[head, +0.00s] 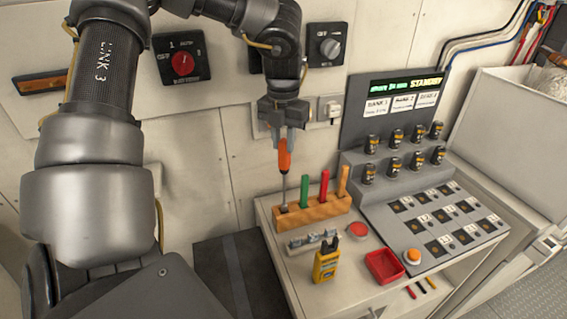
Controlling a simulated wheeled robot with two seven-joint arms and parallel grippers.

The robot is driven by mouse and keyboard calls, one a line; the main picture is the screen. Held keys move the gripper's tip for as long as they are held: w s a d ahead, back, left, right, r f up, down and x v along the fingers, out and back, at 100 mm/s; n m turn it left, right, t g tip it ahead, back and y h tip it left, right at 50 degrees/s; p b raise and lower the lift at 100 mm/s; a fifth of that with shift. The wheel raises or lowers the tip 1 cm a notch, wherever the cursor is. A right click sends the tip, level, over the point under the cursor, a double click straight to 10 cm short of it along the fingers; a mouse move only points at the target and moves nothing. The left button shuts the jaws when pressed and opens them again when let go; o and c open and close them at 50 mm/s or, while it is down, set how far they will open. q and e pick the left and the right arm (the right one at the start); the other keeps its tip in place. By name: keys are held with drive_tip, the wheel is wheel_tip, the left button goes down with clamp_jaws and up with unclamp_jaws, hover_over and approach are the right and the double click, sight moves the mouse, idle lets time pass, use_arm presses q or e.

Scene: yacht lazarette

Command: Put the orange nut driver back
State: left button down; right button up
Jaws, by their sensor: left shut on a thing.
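My left gripper (284,128) is shut on the orange nut driver (285,156), around the top of its handle. The driver hangs upright, its grey shaft pointing down at the left end of the wooden rack (318,213). The shaft's lower end meets the rack's top there; I cannot tell whether it is inside a hole. A green-handled tool (304,190), a red-handled tool (324,187) and a light orange-handled tool (343,181) stand upright in the rack to the right. My right gripper is not in view.
The rack stands at the back left of a bench (290,264). In front are a grey holder with small metal parts (313,241), a yellow meter (326,263), a red button (358,231) and a red tray (384,266). A grey console with a display panel (395,105) stands at right.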

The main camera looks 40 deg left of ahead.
sight(283, 169)
use_arm(q)
wheel_tip(283, 169, down, 3)
drive_tip(key=shift+a+r, duration=0.15)
drive_tip(key=shift+f, duration=0.35)
drive_tip(key=shift+f+p, duration=0.8)
drive_tip(key=shift+f, duration=1.1)
drive_tip(key=c, duration=1.4)
unclamp_jaws()
drive_tip(key=shift+c, duration=0.2)
drive_tip(key=shift+o, duration=1.3)
drive_tip(key=shift+r, duration=0.15)
